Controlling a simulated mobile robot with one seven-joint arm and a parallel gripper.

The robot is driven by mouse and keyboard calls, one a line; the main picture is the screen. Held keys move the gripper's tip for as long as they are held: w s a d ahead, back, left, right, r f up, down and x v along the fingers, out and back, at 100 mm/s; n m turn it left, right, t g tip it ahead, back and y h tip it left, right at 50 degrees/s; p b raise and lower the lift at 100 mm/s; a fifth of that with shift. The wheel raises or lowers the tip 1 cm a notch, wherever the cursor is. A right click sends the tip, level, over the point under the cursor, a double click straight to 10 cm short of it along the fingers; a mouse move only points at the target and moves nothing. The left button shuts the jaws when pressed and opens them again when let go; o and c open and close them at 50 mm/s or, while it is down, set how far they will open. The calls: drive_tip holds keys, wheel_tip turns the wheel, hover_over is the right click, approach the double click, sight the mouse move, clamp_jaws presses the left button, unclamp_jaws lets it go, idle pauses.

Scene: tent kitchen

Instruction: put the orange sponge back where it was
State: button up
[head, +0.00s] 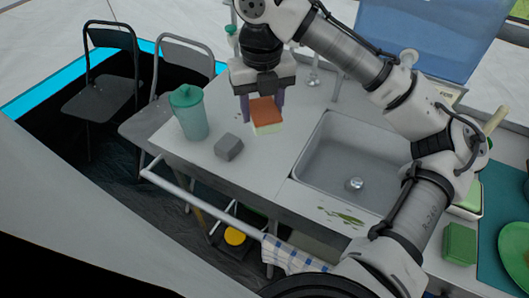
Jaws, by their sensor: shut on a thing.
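My gripper (264,103) points down over the counter, left of the sink. It is shut on the orange sponge (265,109), which has an orange-brown top and a pale lower layer. The sponge is over the pale counter top (262,176); I cannot tell whether it touches it. My gripper body hides part of what lies behind it.
A grey block (228,147) and a teal lidded pitcher (190,113) stand to the left of the sponge. The sink basin (340,165) is to the right. A green block (459,244) lies at the lower right. A green stain (341,216) marks the front counter.

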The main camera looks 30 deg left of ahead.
sight(263, 162)
wheel_tip(263, 162, down, 14)
drive_tip(key=shift+f, duration=0.25)
drive_tip(key=shift+f, duration=0.1)
drive_tip(key=shift+f, duration=0.15)
drive_tip(key=o, duration=0.9)
wheel_tip(263, 162, up, 13)
drive_tip(key=shift+f, duration=0.2)
